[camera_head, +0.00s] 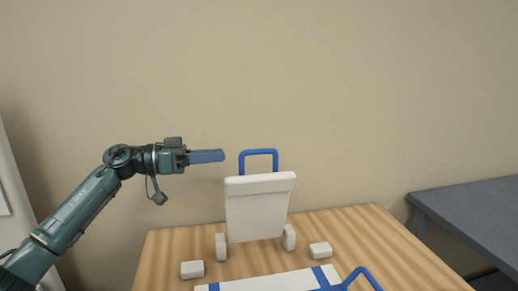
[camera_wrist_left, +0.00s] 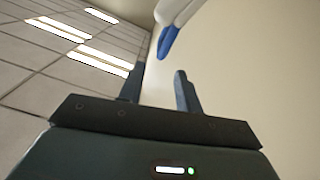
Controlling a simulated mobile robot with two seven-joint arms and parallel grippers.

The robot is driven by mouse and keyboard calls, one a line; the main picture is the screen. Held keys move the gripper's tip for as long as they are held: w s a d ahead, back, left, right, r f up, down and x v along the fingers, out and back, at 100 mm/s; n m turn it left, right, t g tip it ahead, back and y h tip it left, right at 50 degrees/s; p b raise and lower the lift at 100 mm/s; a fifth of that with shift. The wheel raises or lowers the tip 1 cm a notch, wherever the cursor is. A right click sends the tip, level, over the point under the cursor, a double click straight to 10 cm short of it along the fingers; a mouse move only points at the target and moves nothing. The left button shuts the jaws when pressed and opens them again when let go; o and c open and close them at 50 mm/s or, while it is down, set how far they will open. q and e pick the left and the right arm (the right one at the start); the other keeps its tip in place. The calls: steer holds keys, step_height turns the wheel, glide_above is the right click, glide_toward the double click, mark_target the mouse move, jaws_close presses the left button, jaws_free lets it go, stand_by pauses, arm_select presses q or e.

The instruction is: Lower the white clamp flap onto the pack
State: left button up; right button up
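The white clamp flap (camera_head: 259,208) stands raised, tilted slightly back, between two white hinge blocks on the wooden table. A blue loop handle (camera_head: 259,152) rises from its top edge. My left gripper (camera_head: 222,156) is level with the handle, just left of it and apart from it. In the left wrist view its two fingers (camera_wrist_left: 160,88) are spread and empty, with the blue handle (camera_wrist_left: 167,41) and a white part of the flap (camera_wrist_left: 178,12) beyond the tips. A white slab with blue bands (camera_head: 270,283), perhaps the pack, lies in front of the flap, cut by the lower edge. My right gripper is not in view.
Small white blocks sit on the wooden table (camera_head: 385,240) left (camera_head: 192,269) and right (camera_head: 320,250) of the flap. Another blue handle (camera_head: 362,274) rises at the front right. A dark grey table (camera_head: 470,212) stands at the right. The air around the flap is clear.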

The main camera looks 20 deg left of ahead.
mark_target(244, 153)
arm_select(q)
steer(key=p+x, duration=0.1)
steer(key=x, duration=0.9)
steer(key=shift+w+d, duration=0.1)
steer(key=shift+w, duration=0.1)
jaws_close()
